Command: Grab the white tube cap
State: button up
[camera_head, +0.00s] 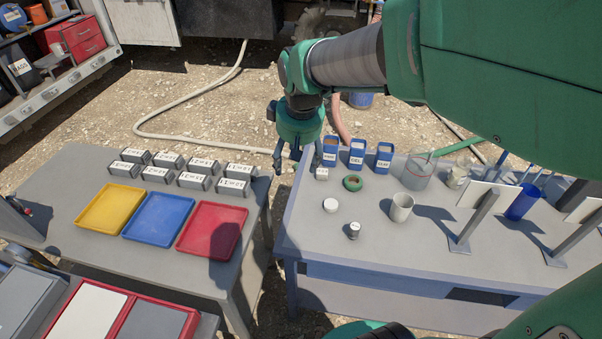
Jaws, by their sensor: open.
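A small white round cap (330,205) lies flat on the grey right-hand table (300,235), near its left edge; I take it for the tube cap. My gripper (286,165) hangs at the table's left edge, up and to the left of the cap and apart from it. Its fingers are open and point down, with nothing seen between them. A small dark jar with a pale top (354,230) stands to the lower right of the cap.
Near the cap are a white block (322,174), a green ring (352,183), a pale cup (402,207) and blue labelled containers (357,153). A clear jug (416,174) and metal stands (475,220) are further right. Yellow, blue and red trays (212,230) sit on the left table, across a gap.

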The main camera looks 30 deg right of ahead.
jog(key=w+d+f+g, duration=0.2)
jog(key=w+d+f, duration=0.5)
jog(key=d+f, duration=0.55)
jog(key=n+b, duration=0.1)
send_over(331, 203)
notch_tip(331, 203, down, 13)
jog(key=shift+a+f+g+y, duration=0.15)
jog(key=shift+f+g+y, duration=0.05)
jog(key=shift+g+y, duration=0.2)
jog(key=shift+f+b, duration=0.8)
jog(key=shift+f, duration=3.5)
jog(key=shift+f+b, duration=0.75)
jog(key=shift+f, duration=1.85)
jog(key=shift+s, duration=0.1)
